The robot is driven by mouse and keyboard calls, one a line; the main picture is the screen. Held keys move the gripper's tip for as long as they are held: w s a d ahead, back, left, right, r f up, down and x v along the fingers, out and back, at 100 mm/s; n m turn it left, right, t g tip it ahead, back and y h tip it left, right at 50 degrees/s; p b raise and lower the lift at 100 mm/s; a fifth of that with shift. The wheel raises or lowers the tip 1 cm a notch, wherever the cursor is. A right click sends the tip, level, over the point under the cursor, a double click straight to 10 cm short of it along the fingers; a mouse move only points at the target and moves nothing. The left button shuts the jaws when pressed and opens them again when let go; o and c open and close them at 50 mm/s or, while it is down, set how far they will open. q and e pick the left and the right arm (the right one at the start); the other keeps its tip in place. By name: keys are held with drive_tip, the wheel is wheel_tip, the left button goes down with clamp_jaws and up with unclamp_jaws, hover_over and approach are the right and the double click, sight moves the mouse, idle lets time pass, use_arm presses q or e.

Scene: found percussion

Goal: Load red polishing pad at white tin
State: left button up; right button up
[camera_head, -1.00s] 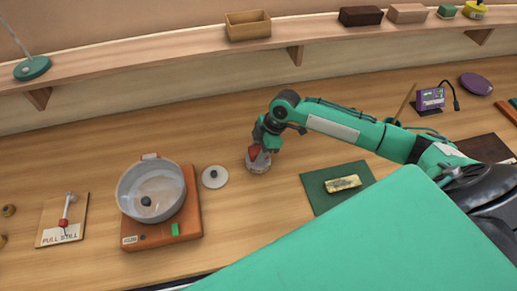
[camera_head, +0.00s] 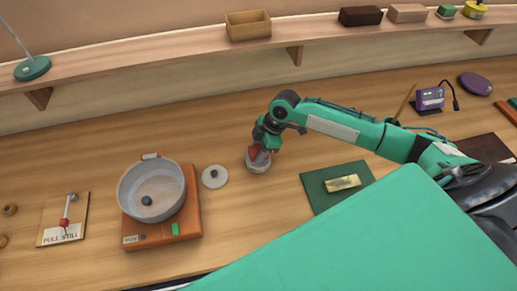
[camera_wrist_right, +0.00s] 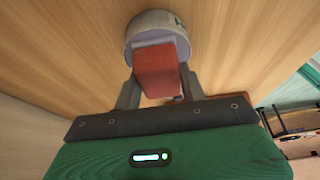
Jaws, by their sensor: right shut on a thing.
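The red polishing pad (camera_head: 258,154) is held between the two fingers of my right gripper (camera_head: 263,149), low over the table. In the right wrist view the red pad (camera_wrist_right: 157,72) fills the space between the fingers, and its far end overlaps the white tin (camera_wrist_right: 155,24). The round white tin also shows in the head view (camera_head: 259,166), directly under the gripper. The pad hides much of the tin's opening, so I cannot tell how deep the pad reaches. My left gripper is not in view.
A white lid (camera_head: 214,177) lies left of the tin. A grey pot (camera_head: 151,191) stands on an orange-brown base (camera_head: 187,222) further left. A brass plate (camera_head: 342,183) lies on a green mat (camera_head: 320,201) to the right. The table behind the tin is clear.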

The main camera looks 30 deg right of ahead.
sight(258, 149)
drive_tip(key=shift+r+p, duration=3.35)
drive_tip(key=shift+r, duration=0.15)
